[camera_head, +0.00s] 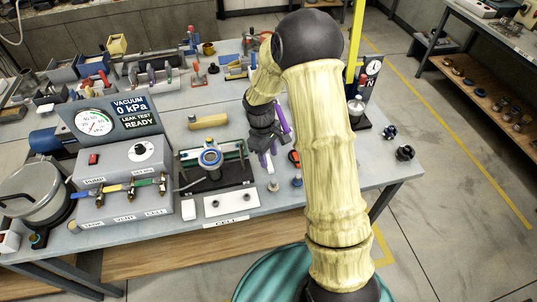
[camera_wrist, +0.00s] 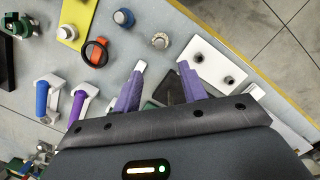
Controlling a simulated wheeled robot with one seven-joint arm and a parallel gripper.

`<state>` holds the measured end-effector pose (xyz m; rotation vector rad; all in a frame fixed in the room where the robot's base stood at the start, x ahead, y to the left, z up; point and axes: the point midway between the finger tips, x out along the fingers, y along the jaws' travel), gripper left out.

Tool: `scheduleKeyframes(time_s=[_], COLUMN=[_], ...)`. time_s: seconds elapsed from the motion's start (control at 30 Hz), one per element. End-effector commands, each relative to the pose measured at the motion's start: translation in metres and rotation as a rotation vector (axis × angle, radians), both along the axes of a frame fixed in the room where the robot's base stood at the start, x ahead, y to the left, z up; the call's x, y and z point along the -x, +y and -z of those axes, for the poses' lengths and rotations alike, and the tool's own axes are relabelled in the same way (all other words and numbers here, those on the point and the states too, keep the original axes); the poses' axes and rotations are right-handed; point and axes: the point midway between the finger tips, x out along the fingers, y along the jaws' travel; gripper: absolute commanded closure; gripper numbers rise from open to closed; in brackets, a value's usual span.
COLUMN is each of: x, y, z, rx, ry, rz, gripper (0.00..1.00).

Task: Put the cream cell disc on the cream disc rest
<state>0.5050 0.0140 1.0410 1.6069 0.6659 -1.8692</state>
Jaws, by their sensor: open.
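My gripper (camera_head: 267,159) is above the middle of the bench, to the right of the dark cell fixture (camera_head: 230,172). In the wrist view my gripper (camera_wrist: 161,67) has its two purple fingers apart, with no object clearly held. A dark block lies beyond and partly behind the fingers. A white plate (camera_head: 231,204) marked CELL, with two dark-topped studs, lies at the front edge. A similar white plate (camera_wrist: 213,63) shows right of the fingers in the wrist view. I cannot surely pick out the cream cell disc or the cream disc rest.
A grey valve box (camera_head: 123,185) and a vacuum gauge panel (camera_head: 112,117) stand at the left. A tan block (camera_head: 208,121) lies behind the fixture. Small knobs (camera_wrist: 160,41), an orange-and-black ring (camera_wrist: 97,51) and blue and purple handles (camera_wrist: 76,106) surround the fingers.

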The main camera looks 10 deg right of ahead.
Motion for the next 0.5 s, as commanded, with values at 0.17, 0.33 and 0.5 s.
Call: scheduleKeyframes(time_s=[0.17, 0.33, 0.5], x=[0.002, 0.019, 0.054], y=[-0.001, -0.002, -0.005], z=[-0.004, -0.029, -0.067], rx=[0.0, -0.009, -0.033], ry=[-0.007, -0.058, -0.149], rz=[0.01, 0.101, 0.28], gripper=[0.58, 0.58, 0.58])
